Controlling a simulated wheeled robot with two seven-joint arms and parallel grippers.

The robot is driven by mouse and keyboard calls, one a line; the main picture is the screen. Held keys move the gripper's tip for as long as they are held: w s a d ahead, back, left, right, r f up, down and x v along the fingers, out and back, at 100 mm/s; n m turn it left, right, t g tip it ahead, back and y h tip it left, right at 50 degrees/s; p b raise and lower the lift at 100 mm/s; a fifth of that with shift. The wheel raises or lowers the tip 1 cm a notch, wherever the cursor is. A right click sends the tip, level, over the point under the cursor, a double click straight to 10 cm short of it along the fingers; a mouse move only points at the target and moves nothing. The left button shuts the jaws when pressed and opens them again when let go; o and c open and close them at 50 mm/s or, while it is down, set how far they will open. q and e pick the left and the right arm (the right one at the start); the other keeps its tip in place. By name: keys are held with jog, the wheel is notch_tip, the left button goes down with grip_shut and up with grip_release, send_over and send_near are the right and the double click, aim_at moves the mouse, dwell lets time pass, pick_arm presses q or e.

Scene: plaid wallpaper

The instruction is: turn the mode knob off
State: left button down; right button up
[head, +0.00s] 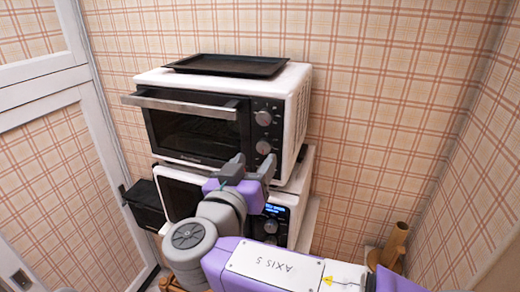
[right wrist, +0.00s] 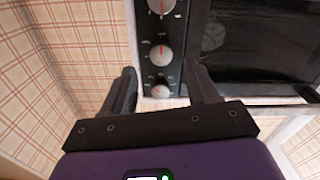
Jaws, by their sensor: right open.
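The toaster oven (head: 195,137) has a black control panel with round knobs on its right side. An upper knob (head: 263,118) and a knob below it (head: 263,147) show in the head view; the lower panel is hidden behind my gripper. My right gripper (head: 252,163) is open and empty in front of the panel's lower part. In the right wrist view, a silver knob with a red pointer (right wrist: 161,54) is ahead of the fingers, and a smaller knob (right wrist: 160,90) appears between them. No contact is visible. I cannot tell which is the mode knob. My left gripper is not in view.
A dark tray (head: 226,65) lies on top of the oven. The oven's door handle (head: 185,105) sticks out at the front. A microwave with a lit display (head: 275,209) stands underneath. A wooden holder (head: 397,240) stands at the lower right, and plaid walls close the corner.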

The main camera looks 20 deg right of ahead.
aim_at(263, 150)
jog(key=x, duration=0.5)
jog(key=shift+p, duration=0.3)
jog(key=c, duration=1)
jog(key=shift+f, duration=0.1)
jog(key=shift+c, duration=0.2)
